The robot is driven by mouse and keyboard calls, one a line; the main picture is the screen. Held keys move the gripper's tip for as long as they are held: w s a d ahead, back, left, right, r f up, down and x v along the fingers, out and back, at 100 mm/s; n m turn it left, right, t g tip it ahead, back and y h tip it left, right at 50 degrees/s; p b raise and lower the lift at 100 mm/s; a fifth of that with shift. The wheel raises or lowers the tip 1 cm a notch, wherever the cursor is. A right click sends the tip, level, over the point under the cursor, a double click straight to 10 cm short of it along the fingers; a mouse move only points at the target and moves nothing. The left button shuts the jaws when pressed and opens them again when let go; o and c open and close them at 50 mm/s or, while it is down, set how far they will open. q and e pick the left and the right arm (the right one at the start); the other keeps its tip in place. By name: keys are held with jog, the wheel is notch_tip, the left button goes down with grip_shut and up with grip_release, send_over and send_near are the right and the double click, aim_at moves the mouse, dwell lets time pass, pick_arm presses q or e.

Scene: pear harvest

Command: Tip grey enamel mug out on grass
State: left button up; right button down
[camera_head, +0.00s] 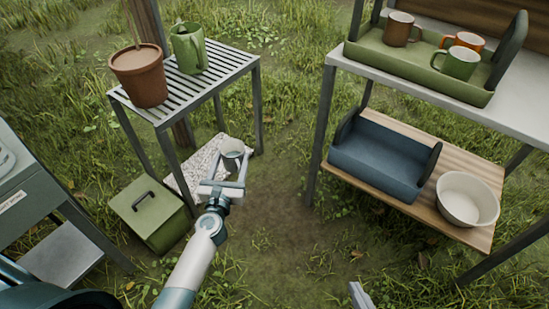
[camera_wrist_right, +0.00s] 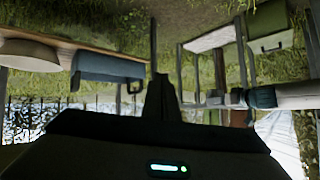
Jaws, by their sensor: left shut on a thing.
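The grey enamel mug (camera_head: 232,150) is between the two fingers of my left gripper (camera_head: 232,168), which is shut on it. The mug looks roughly upright, its mouth facing up. It appears in front of the right end of a speckled pale slab; I cannot tell its height or what is inside it. Bare earth and grass (camera_head: 285,225) lie to the right of the gripper. Only a tip of my right gripper (camera_head: 360,295) shows at the bottom of the head view. In the right wrist view its dark fingers (camera_wrist_right: 159,98) appear together, with nothing between them.
A slatted table (camera_head: 228,62) holds a terracotta pot (camera_head: 140,76) and a green jug (camera_head: 188,48). The speckled slab (camera_head: 190,178) and a green box (camera_head: 148,212) are below. On the right, a shelf carries a green tray (camera_head: 400,62) with mugs, a blue tray (camera_head: 380,165) and a white bowl (camera_head: 467,200).

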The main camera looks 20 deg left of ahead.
aim_at(243, 153)
dwell(0.3)
